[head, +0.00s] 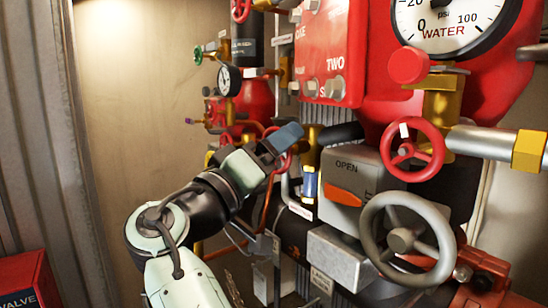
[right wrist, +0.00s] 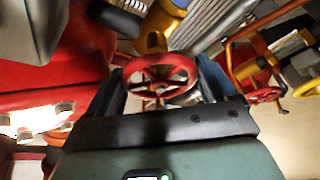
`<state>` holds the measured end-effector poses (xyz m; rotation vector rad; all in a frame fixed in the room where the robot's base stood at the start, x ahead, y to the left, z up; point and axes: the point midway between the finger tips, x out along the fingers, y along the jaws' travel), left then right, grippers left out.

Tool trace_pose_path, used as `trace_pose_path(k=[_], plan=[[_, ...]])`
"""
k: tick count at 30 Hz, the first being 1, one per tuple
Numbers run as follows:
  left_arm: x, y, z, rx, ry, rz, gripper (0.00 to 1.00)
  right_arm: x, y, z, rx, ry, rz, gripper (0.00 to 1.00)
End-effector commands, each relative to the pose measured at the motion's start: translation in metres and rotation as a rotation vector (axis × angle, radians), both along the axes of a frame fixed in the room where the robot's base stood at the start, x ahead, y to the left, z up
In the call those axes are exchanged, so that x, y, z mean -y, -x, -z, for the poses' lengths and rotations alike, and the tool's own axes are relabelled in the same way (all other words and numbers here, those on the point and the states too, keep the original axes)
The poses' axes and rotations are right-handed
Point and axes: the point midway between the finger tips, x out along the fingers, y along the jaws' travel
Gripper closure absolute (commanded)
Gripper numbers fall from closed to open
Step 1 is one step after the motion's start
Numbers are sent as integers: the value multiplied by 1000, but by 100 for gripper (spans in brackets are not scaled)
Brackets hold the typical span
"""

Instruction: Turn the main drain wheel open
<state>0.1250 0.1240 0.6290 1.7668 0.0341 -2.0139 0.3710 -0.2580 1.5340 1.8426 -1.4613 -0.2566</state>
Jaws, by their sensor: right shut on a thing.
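A red handwheel (right wrist: 160,75) on a brass valve shows between the two dark blue fingers of my right gripper (right wrist: 162,82) in the right wrist view. The fingers sit at opposite sides of its rim and are shut on it. In the head view my right gripper (head: 283,138) is at a small red wheel (head: 302,146), which its fingers partly hide. No label naming the main drain can be read on this wheel. My left gripper does not show.
A red handwheel (head: 412,150) and a larger grey handwheel (head: 402,240) are at the right. A WATER gauge (head: 450,22) is above them. A grey box marked OPEN (head: 352,168) is right of my gripper. Pipes crowd the area; a bare wall (head: 135,110) is left.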

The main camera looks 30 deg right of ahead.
Motion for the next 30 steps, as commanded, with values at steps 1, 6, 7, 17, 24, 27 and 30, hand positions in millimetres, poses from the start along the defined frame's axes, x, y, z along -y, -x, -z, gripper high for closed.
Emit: trace_pose_path(k=[1, 6, 7, 17, 24, 27, 30], plan=[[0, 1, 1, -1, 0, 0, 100, 0, 0, 0, -19, 1, 1, 45], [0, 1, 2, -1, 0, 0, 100, 0, 0, 0, -72, 5, 1, 45], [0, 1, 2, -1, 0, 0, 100, 0, 0, 0, -79, 5, 2, 45], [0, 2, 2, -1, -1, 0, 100, 0, 0, 0, -96, 7, 2, 45], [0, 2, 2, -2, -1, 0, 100, 0, 0, 0, -94, 7, 2, 0], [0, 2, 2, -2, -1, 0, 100, 0, 0, 0, -94, 7, 2, 0], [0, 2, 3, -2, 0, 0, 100, 0, 0, 0, -94, 8, 2, 0]])
